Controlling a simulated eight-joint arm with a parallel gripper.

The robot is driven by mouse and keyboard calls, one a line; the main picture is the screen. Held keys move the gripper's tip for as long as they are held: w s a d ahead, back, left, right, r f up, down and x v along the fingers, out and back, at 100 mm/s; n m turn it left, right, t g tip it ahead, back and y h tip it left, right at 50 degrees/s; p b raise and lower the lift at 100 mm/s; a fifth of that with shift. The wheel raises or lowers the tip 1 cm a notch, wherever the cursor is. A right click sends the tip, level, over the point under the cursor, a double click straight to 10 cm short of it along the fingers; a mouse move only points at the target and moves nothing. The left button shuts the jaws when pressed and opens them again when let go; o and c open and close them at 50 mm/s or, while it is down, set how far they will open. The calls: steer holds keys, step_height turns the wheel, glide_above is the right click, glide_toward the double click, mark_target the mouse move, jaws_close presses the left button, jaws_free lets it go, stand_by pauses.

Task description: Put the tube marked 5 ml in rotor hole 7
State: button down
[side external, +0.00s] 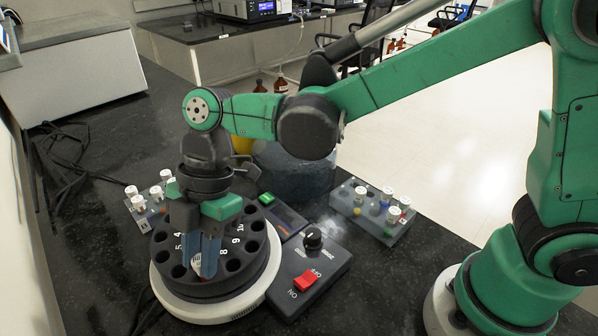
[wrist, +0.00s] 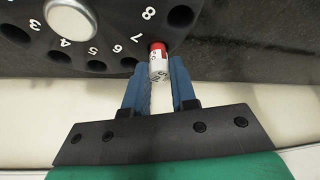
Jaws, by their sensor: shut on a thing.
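My gripper (wrist: 161,82) is shut on a small tube (wrist: 158,66) with a white, marked cap end and a red part below it. The mark on the cap is blurred; it looks like a 5. In the wrist view the red lower part lines up with the rotor hole beside the number 7. I cannot tell how far down its lower end reaches. The dark rotor (wrist: 30,48) has white numbers and a round silver hub. In the side view the blue fingers (side external: 209,255) point down over the rotor's near part (side external: 236,283) and mostly hide the tube.
A rack (side external: 350,208) with several white-capped tubes stands right of the rotor; another rack (side external: 139,219) with tubes stands behind left. A control box (side external: 318,262) with a knob and red switch sits beside the rotor. Black cables (side external: 62,165) lie on the left of the bench.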

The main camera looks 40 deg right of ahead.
steer(key=shift+f, duration=0.15)
steer(key=shift+c, duration=1.5)
jaws_free()
steer(key=shift+r, duration=3.05)
